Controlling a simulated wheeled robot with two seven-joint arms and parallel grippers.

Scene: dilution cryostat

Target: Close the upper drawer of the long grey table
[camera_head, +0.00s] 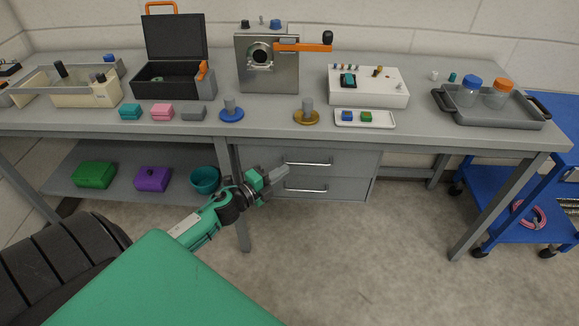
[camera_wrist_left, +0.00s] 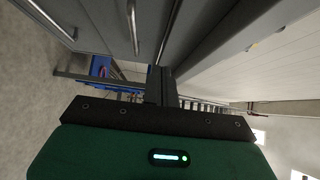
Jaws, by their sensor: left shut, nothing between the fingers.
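The long grey table (camera_head: 270,133) runs across the head view, with two grey drawers under its middle. The upper drawer (camera_head: 345,160) has a silver bar handle (camera_head: 308,162). Its front looks nearly in line with the lower drawer, and I cannot tell whether a small gap is left. My left gripper (camera_head: 279,174) is shut and empty, in front of the left part of the drawer fronts. In the left wrist view its fingers (camera_wrist_left: 160,82) point along the drawer fronts, near a bar handle (camera_wrist_left: 132,25). Contact cannot be made out. My right gripper is out of view.
The lower drawer (camera_head: 345,187) has its own bar handle (camera_head: 305,188). A table leg (camera_head: 238,215) stands left of the drawers. A lower shelf (camera_head: 120,194) holds a teal bowl (camera_head: 205,179) and boxes. A blue cart (camera_head: 510,205) stands right. The floor in front is clear.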

